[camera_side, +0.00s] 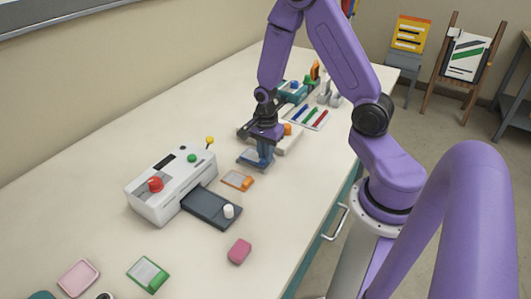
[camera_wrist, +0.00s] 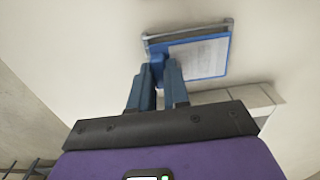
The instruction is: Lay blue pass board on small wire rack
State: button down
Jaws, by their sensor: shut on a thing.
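The blue pass board (camera_wrist: 221,64), a blue-edged plate with a pale sheet on its face, shows just beyond my fingertips in the wrist view. In the side view the blue board (camera_side: 253,158) is small and partly hidden by my fingers. My gripper (camera_wrist: 160,75) is shut on a blue part at the board's near left corner. In the side view my gripper (camera_side: 264,158) points down, low over the table. The grey bar of the small wire rack (camera_wrist: 188,29) runs along the board's far edge; the rest of the rack is mostly hidden. I cannot tell whether board and rack touch.
A white laminator (camera_side: 172,186) with a dark tray (camera_side: 208,207) stands at front left. An orange-edged card (camera_side: 237,180) lies close in front of my gripper. A white block (camera_side: 287,138) stands right behind it. A pink block (camera_side: 239,251) and green card (camera_side: 148,274) lie nearer.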

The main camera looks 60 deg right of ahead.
jog(key=shift+f, duration=0.25)
jog(key=c, duration=1.1)
grip_release()
notch_tip(320, 180, up, 12)
jog(key=s+a+r+n, duration=0.4)
jog(key=s+a+n, duration=0.4)
jog(key=a+n, duration=0.5)
jog(key=s+a+r+n, duration=0.1)
jog(key=s+r+n, duration=0.1)
jog(key=s+n, duration=1)
jog(key=n, duration=0.5)
jog(key=shift+a+n, duration=0.3)
jog(key=shift+a, duration=0.05)
